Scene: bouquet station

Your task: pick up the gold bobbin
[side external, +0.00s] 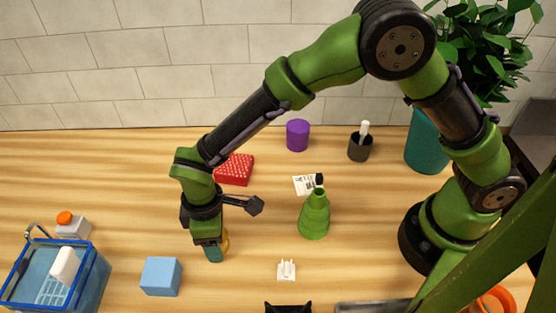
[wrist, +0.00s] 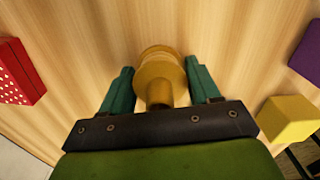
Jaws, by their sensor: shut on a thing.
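The gold bobbin (wrist: 158,72) is between the two teal fingers of my gripper (wrist: 160,80) in the wrist view, with its round flange and narrower core showing. In the side external view my gripper (side external: 214,256) points down, low over the wooden table. There, only a gold sliver of the bobbin (side external: 226,242) shows beside the fingers; the rest is hidden. My gripper is shut on the bobbin. I cannot tell whether the bobbin touches the table.
A blue cube (side external: 161,276) sits left of my gripper, and a blue basket (side external: 88,285) farther left. A red dotted box (side external: 235,169) lies behind. A green cone-shaped bottle (side external: 314,217) and white plug-like piece (side external: 286,269) stand right. The wrist view shows a yellow block (wrist: 288,120).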

